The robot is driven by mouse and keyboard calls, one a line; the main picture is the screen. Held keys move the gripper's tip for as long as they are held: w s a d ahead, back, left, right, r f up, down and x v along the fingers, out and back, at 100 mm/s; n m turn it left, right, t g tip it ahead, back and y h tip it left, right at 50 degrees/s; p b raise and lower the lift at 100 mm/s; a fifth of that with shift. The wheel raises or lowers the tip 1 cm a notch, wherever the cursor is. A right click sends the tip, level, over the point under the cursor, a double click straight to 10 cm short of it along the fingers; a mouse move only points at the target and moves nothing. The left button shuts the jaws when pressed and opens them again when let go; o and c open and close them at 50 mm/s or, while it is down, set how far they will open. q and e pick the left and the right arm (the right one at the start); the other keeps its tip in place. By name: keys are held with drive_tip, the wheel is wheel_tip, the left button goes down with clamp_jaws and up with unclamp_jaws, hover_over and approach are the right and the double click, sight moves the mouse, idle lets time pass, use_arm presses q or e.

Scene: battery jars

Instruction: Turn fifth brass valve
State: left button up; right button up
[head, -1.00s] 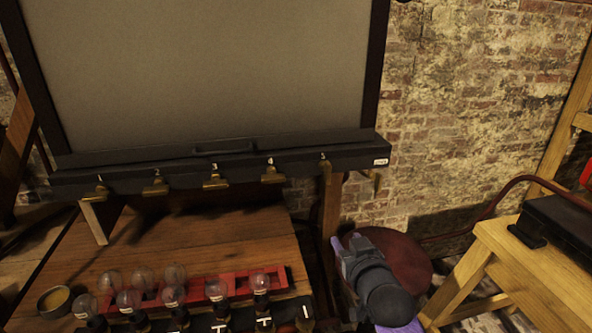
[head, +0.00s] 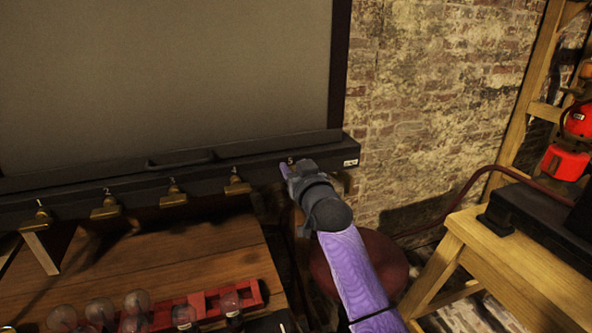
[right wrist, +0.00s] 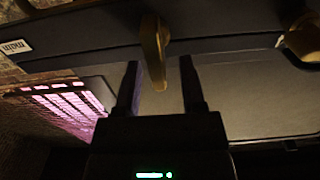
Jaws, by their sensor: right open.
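A dark rail (head: 140,185) runs below the big grey panel and carries a row of numbered brass valves. The fourth valve (head: 236,186) is in plain sight in the head view. The fifth valve is mostly hidden behind my right gripper (head: 289,170) near the rail's right end. In the right wrist view the fifth brass valve (right wrist: 154,55) hangs from the rail, its lever pointing down between the two fingers. My right gripper (right wrist: 159,72) is open, with a gap on each side of the lever. My left gripper is not in view.
A wooden table (head: 190,250) below the rail holds a red rack (head: 195,305) and several glass bulbs. A round dark red stool top (head: 375,270) stands below my right arm. A wooden bench (head: 490,250) with a black case is at the right.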

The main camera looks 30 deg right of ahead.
drive_tip(key=shift+c, duration=0.2)
clamp_jaws()
drive_tip(key=m+p, duration=0.2)
drive_tip(key=shift+s+d+r+m, duration=0.1)
drive_tip(key=shift+d+r+m, duration=0.05)
drive_tip(key=shift+d+m, duration=0.15)
drive_tip(key=f+m+p, duration=0.1)
drive_tip(key=m, duration=0.4)
drive_tip(key=d+m+p, duration=0.1)
drive_tip(key=m, duration=0.4)
drive_tip(key=f+m, duration=0.1)
drive_tip(key=m, duration=0.4)
drive_tip(key=shift+s+d+f+p, duration=0.25)
drive_tip(key=shift+d+f+p, duration=0.1)
drive_tip(key=shift+d+p, duration=0.05)
drive_tip(key=shift+m, duration=0.3)
